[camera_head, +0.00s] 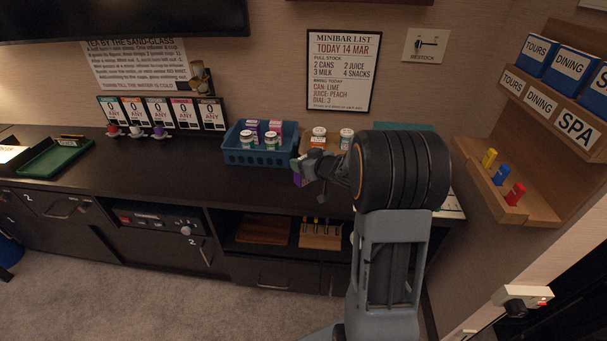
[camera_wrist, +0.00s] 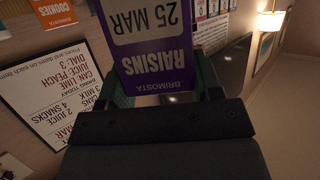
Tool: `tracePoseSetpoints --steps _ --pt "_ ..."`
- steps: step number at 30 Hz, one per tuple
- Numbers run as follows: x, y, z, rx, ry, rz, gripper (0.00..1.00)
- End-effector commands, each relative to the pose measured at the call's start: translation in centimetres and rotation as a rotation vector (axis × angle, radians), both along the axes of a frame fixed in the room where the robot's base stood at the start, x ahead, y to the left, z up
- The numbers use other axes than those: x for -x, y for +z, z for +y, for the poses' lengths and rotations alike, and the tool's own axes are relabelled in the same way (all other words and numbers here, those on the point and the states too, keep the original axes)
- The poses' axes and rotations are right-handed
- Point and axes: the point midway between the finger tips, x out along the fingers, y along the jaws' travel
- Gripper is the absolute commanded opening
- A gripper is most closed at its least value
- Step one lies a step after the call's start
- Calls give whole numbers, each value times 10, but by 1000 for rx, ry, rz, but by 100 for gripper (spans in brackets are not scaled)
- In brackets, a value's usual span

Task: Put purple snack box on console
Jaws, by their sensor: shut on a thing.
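The purple snack box (camera_wrist: 155,45), labelled RAISINS and 25 MAR, is between the fingers of my gripper (camera_wrist: 160,78) in the wrist view, and its lettering is upside down. My gripper (camera_head: 303,168) is shut on it. In the head view only a small purple part of the box (camera_head: 297,180) shows; my wrist and arm hide the rest. The box is in front of the blue basket's right end, over the dark console (camera_head: 200,170). I cannot tell its exact height above the console top.
A blue basket (camera_head: 243,157) with jars and boxes stands at the back of the console. Two jars (camera_head: 318,137) stand right of it. Small cups (camera_head: 135,131) and a green tray (camera_head: 55,158) are at the left. The console's middle front is clear. A wooden shelf unit (camera_head: 530,205) is at the right.

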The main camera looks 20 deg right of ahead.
Motion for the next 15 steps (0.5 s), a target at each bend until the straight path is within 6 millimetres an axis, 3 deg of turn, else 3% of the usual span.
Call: tracePoseSetpoints --steps 4,15 --pt "-16 -23 -8 -1 1 0 34" --pt "-29 -38 -14 0 0 -1 34"
